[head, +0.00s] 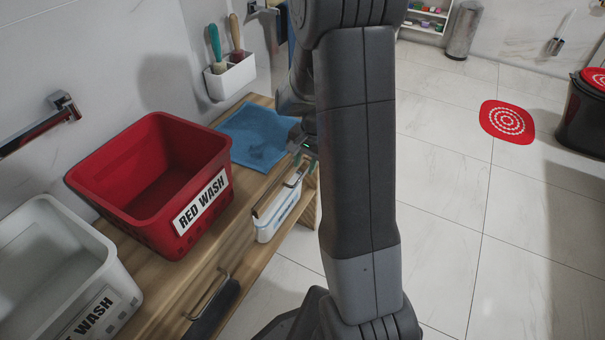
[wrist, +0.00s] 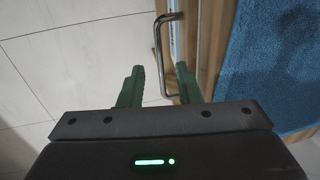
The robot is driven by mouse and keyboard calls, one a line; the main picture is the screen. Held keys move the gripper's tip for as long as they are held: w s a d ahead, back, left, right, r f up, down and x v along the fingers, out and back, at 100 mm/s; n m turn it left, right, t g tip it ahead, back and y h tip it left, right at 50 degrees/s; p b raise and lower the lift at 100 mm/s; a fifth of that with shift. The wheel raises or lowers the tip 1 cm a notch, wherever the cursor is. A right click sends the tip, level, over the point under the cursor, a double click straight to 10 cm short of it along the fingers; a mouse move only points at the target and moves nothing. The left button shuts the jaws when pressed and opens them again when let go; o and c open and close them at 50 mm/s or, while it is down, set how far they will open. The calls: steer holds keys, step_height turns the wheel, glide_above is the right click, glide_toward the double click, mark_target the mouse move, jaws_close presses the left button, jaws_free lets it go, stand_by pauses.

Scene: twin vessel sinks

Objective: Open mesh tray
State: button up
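A white tray front with blue marks (head: 279,217) sits at the front edge of the wooden counter, with a metal bar handle (head: 272,197). A dark tray front (head: 214,311) with its own bar handle (head: 207,296) is nearer to me. I cannot tell from the pictures which one is mesh. My gripper (head: 304,153) is at the far end of the white tray's handle, partly hidden by my arm. In the wrist view my gripper (wrist: 159,68) has its green fingers apart, with a bar handle (wrist: 157,45) between them. No finger visibly touches the bar.
A red "RED WASH" bin (head: 150,170), a white wash bin (head: 50,265) and a blue cloth (head: 255,137) are on the counter (head: 170,300). A white wall holder (head: 231,77) holds brushes. The tiled floor on the right is mostly clear, with a red mat (head: 507,121).

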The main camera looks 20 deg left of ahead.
mark_target(301, 176)
steer(key=shift+a+f+b, duration=0.2)
steer(key=shift+f, duration=0.75)
steer(key=shift+a+f+b, duration=0.15)
steer(key=shift+f, duration=0.75)
jaws_close()
